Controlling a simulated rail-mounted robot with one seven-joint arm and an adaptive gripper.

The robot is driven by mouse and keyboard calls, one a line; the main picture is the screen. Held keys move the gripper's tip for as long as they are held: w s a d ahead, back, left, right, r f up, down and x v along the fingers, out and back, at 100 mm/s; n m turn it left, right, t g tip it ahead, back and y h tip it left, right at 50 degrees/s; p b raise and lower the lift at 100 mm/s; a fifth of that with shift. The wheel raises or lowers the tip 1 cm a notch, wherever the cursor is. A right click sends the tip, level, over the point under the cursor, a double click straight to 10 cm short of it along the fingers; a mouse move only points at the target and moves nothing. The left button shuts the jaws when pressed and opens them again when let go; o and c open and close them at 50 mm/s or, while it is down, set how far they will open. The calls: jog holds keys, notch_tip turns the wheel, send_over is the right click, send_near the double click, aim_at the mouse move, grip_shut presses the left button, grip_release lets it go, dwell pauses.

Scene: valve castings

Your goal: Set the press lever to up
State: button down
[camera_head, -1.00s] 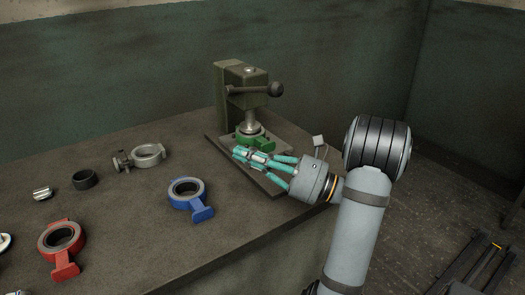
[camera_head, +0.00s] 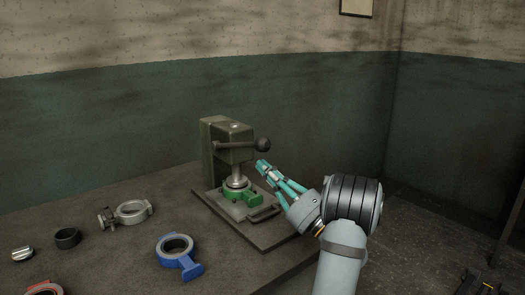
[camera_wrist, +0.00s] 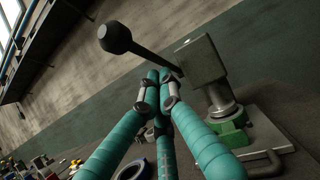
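The press (camera_head: 226,133) is a dark green block on a base plate at the back of the bench. Its dark lever (camera_head: 238,145) sticks out roughly level to the right and ends in a black ball knob (camera_head: 263,144). In the wrist view the knob (camera_wrist: 114,37) is at upper left and the rod runs down to the press head (camera_wrist: 199,61). My gripper (camera_head: 262,167) has teal fingers with the tips together. It is empty, just below the knob, and seems apart from it. In the wrist view the fingertips (camera_wrist: 157,78) meet below the rod.
A green casting (camera_head: 240,197) sits under the press ram. A handle (camera_head: 264,214) is on the base plate's front right. A blue casting (camera_head: 178,254), a grey clamp ring (camera_head: 132,212), a dark ring (camera_head: 67,238) and a red casting (camera_head: 45,289) lie to the left. Open space lies right of the press.

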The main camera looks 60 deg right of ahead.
jog(key=r, duration=0.1)
jog(key=r+p, duration=0.1)
jog(key=shift+w+a+r, duration=0.2)
jog(key=shift+w+r, duration=0.15)
